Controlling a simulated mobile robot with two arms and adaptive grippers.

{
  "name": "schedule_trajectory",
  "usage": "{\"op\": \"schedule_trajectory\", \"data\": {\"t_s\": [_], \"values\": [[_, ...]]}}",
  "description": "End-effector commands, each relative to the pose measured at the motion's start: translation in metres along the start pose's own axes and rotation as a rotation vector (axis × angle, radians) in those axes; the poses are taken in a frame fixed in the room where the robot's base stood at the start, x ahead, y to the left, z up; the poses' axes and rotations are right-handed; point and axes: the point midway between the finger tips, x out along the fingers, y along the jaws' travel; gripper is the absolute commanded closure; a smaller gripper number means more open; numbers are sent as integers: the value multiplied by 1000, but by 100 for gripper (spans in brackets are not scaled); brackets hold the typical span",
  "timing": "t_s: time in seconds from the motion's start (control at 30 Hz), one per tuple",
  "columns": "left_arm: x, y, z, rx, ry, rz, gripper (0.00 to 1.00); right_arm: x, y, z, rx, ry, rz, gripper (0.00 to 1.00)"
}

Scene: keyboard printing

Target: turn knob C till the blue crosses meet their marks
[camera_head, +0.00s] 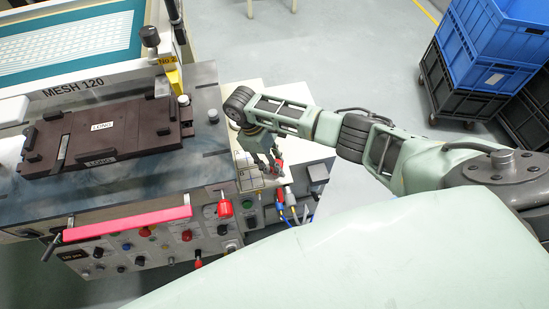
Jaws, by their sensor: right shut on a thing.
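My right gripper (275,166) reaches down at the right end of the printing machine, beside a small pale panel with dark lines (249,178). It is shut on a small red knob-like part (279,167), mostly hidden by the fingers. Its letter cannot be read, so I cannot tell whether it is knob C. The blue crosses and their marks cannot be made out at this size. My left gripper is not in view.
The machine's front panel (200,243) carries several knobs, including a large red one (225,208), under a pink-red bar (127,220). A dark fixture (100,135) lies on the bed beneath a screen frame (70,88). Blue crates (490,45) stand at upper right.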

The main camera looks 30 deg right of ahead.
Motion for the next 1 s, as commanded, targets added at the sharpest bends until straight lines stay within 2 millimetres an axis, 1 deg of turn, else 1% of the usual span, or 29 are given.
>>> {"op": "schedule_trajectory", "data": {"t_s": [0.03,0.6,0.63,0.8,1.0], "values": [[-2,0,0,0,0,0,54,1,4,4,-4,-12,10,97],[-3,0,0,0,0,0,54,1,6,4,-28,-9,25,97],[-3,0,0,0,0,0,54,1,6,4,-28,-9,25,69],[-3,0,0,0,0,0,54,1,5,3,-29,-7,23,55],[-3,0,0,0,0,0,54,0,3,1,-33,-3,20,55]]}}
